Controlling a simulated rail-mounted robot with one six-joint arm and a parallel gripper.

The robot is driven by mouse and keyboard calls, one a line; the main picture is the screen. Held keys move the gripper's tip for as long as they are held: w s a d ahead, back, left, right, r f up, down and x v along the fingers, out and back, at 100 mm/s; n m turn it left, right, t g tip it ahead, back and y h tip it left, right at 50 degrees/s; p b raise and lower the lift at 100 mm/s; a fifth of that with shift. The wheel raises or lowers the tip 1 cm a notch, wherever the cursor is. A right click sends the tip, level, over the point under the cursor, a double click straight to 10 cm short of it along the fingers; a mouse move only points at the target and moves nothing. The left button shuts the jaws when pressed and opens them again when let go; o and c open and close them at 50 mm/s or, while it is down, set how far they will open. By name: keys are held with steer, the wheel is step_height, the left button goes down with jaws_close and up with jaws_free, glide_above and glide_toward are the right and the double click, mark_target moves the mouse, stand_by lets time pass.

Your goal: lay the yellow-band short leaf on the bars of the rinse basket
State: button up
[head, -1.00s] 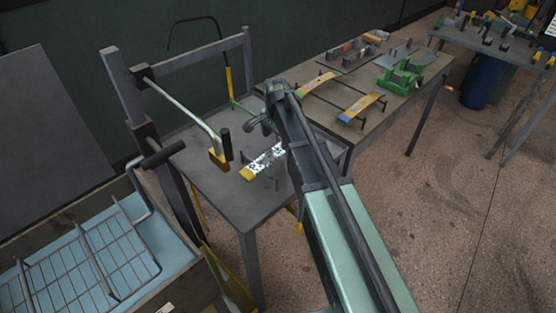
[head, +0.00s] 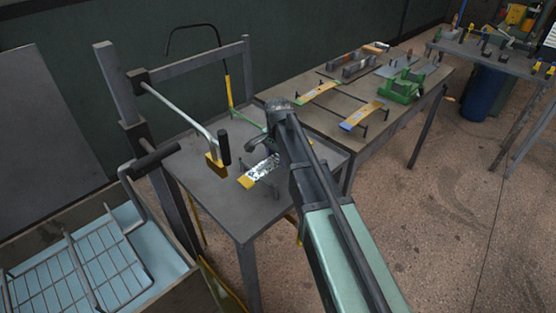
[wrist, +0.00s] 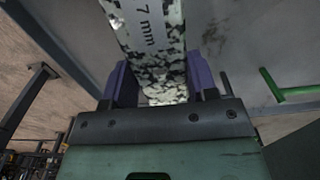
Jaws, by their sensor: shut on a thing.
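My gripper (wrist: 162,84) is shut on a speckled black-and-white leaf (wrist: 150,35), which lies between its two purple fingers and bears a "7 mm" mark. In the head view this leaf (head: 262,167) has a yellow band (head: 246,182) at its near end and is over the grey table. Thin dark legs show below it; I cannot tell whether it touches them. My arm hides its far end and most of the gripper. The rinse basket (head: 100,246), a wire grid with raised bars, sits in the blue-lined tank at the lower left.
A post frame with a silver lever (head: 182,109) and yellow block (head: 215,163) stands between the leaf and the tank (head: 176,285). The back table (head: 330,130) holds two other leaves on stands and a green clamp (head: 404,87). The grey table (head: 225,200) is bare at front.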

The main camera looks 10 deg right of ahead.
mark_target(278, 157)
jaws_close()
step_height(278, 157, up, 20)
steer(key=p, duration=2)
